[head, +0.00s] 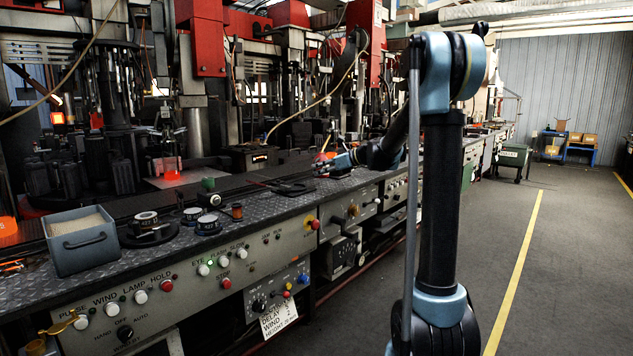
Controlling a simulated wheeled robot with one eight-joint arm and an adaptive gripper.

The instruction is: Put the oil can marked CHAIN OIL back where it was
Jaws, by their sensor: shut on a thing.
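My gripper (324,167) is small and far off in the head view, at the end of my arm, low over the far part of the dark bench top (268,207). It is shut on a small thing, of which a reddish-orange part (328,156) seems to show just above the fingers. This is probably the oil can, but its shape is unclear and no CHAIN OIL marking can be read. I cannot tell whether it touches the bench.
A grey bin (82,245), round dark tins (147,221), a small brown jar (237,212), a green-topped thing (208,184) and a flat dark ring (291,188) stand on the bench. Machines (205,40) rise behind. The floor (565,270) at right is clear.

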